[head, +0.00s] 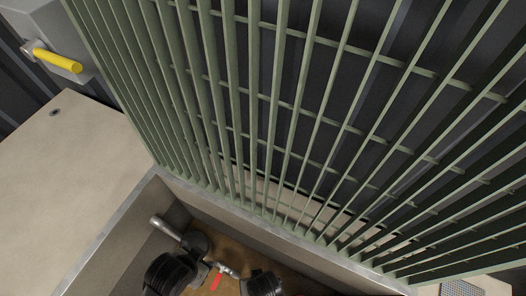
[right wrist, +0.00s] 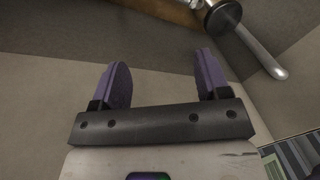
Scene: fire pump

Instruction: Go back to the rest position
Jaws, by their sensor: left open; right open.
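My right gripper (right wrist: 160,85) shows in the right wrist view with its two purple fingers wide apart and nothing between them. A plain beige surface lies beyond the fingers. A grey pipe (right wrist: 262,50) with a dark round flange (right wrist: 222,15) is at the upper right of that view, apart from the fingers. The same pipe (head: 166,228) shows in the pit in the head view. I cannot make out either gripper in the head view.
A green grating (head: 255,110) stands raised over the pit and fills much of the head view. Black ribbed parts (head: 170,273) and a small red handle (head: 216,280) are in the pit. A yellow handle (head: 58,61) sticks out from a grey box at the upper left.

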